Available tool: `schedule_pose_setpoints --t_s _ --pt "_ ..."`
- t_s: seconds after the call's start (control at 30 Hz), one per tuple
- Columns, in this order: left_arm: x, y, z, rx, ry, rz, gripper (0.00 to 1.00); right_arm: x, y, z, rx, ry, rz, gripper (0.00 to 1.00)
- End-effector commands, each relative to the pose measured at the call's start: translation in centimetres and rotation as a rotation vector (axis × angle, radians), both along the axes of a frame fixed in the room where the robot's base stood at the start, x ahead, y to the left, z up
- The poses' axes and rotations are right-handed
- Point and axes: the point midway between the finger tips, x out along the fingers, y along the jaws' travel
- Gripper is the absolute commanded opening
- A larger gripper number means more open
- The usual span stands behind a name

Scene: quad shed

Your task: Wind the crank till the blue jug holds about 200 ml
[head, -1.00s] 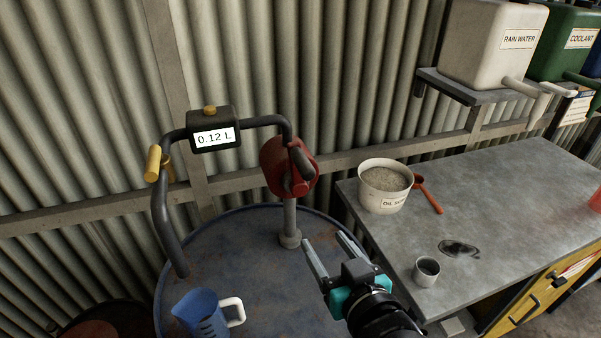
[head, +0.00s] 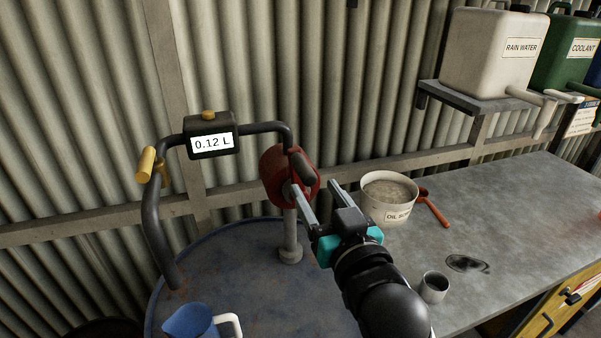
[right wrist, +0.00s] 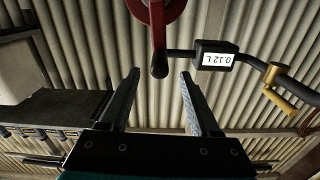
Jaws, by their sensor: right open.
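The red rotary pump (head: 275,178) stands on the blue drum. Its dark crank grip (head: 302,168) shows just above my right gripper (head: 315,188), which is open. In the right wrist view the crank grip (right wrist: 159,66) is beyond and between the open fingertips (right wrist: 160,75), with no clear contact. The meter (head: 211,140) reads 0.12 L. The blue jug (head: 190,322) with a white handle stands on the drum, cut off by the bottom edge. Its contents are hidden. The hose runs from the meter to a yellow-handled nozzle (head: 148,165) at the left. My left gripper is not in view.
The grey bench (head: 505,215) on the right carries a tub (head: 388,200) of grey granules, an orange scoop (head: 433,208) and a small metal cup (head: 434,287). Labelled tanks stand on a shelf above. The corrugated wall is close behind the pump.

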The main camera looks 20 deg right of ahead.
Motion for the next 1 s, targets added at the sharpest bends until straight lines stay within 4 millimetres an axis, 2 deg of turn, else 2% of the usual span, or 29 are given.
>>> schedule_pose_setpoints --t_s 0.3,0.5,0.7,1.0 --pt "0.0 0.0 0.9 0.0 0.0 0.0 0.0 5.4 0.1 0.3 0.001 -0.001 -0.001 0.63" --pt "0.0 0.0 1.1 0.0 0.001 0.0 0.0 7.9 0.2 0.3 0.001 -0.002 -0.001 0.63" --pt "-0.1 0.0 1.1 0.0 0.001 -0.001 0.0 9.1 0.2 0.2 0.001 -0.001 -0.001 0.63" --pt "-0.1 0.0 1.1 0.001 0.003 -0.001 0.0 9.3 0.2 0.2 0.001 0.0 -0.001 0.63"
